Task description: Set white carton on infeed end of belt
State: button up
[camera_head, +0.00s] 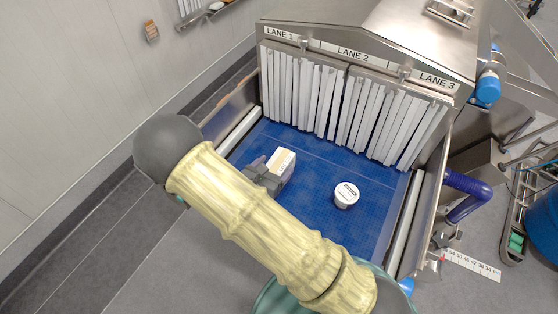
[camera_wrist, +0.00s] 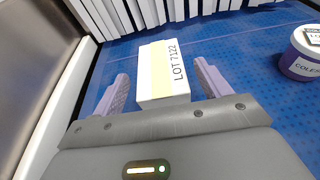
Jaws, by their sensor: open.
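The white carton (camera_head: 283,161) stands on the blue belt (camera_head: 310,213), toward its left side under the lane 1 sign. In the wrist view the carton (camera_wrist: 163,72) shows a pale yellow band and the print "LOT 7122". My gripper (camera_wrist: 161,90) is open, with one pale purple finger on each side of the carton's near end and a gap visible beside it. In the head view my gripper (camera_head: 268,174) is right at the carton and hides part of it. Whether the carton's base rests fully on the belt is hard to see.
A white-lidded tub (camera_head: 346,194) stands on the belt to the right; it shows as purple in the wrist view (camera_wrist: 301,54). White strip curtains (camera_head: 340,107) hang at the tunnel mouth beyond the carton. A metal side rail (camera_head: 240,130) runs close on the left.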

jog(key=p+v, duration=0.1)
jog(key=v, duration=0.7)
jog(key=shift+s+r+p, duration=0.1)
jog(key=shift+p, duration=0.25)
jog(key=s+d+r+m+g, duration=0.3)
jog(key=s+d+m+g, duration=0.1)
jog(key=d+m+g, duration=0.3)
jog(key=s+d+r+m+g, duration=0.25)
jog(key=d+m+g, duration=0.25)
jog(key=d+m, duration=0.25)
notch_tip(320, 180, up, 8)
jog(key=s+d+m+t+y, duration=0.1)
jog(key=d+m+t+y, duration=0.1)
jog(key=m+y, duration=0.6)
jog(key=m, duration=0.7)
jog(key=shift+d, duration=0.2)
jog(key=shift+r, duration=0.15)
